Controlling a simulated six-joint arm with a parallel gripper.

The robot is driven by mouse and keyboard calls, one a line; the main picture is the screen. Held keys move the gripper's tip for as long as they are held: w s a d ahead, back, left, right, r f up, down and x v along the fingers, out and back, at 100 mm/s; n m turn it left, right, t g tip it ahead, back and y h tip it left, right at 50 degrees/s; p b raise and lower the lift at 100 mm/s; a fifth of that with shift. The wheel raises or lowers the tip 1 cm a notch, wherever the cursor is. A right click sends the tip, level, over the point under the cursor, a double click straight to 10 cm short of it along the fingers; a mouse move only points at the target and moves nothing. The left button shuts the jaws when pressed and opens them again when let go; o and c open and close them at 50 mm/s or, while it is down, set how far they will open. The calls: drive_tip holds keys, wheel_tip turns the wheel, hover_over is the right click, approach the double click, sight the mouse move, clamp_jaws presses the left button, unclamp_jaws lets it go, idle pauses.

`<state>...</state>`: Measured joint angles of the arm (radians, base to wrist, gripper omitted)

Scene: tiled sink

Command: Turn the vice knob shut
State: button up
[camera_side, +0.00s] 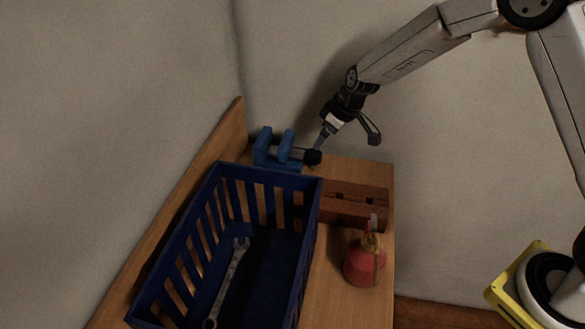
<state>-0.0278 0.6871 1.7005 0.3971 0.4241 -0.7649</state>
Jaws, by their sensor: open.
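A blue vice (285,148) stands at the far end of the wooden bench, near the wall. Its black knob (313,157) is at the right end of a short dark shaft. A gap shows between the vice's two blue jaws. My gripper (346,143) reaches down from the upper right with its fingers apart. One finger comes down just above and beside the knob; the other hangs to the right, clear of it. I cannot tell whether the near finger touches the knob. Nothing is held between the fingers.
A blue slatted crate (311,222) with a wrench (229,282) inside fills the bench's left front. A brown wooden block with slots (357,203) and a red oil can (363,262) stand to its right. A wooden board edges the bench (338,305) on the left.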

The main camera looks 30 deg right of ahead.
sight(313, 153)
idle(0.3)
drive_tip(key=shift+w+d+n+g+y, duration=0.15)
drive_tip(key=shift+n+g+y, duration=0.1)
drive_tip(key=shift+n, duration=0.5)
drive_tip(key=shift+w+d+n+g+y, duration=0.15)
drive_tip(key=shift+w+d+n+y, duration=0.05)
drive_tip(key=shift+n, duration=0.6)
drive_tip(key=shift+w+d+n+g+y, duration=0.15)
drive_tip(key=shift+n+g+y, duration=0.1)
drive_tip(key=shift+n, duration=0.5)
drive_tip(key=shift+x, duration=3.85)
drive_tip(key=c, duration=1.2)
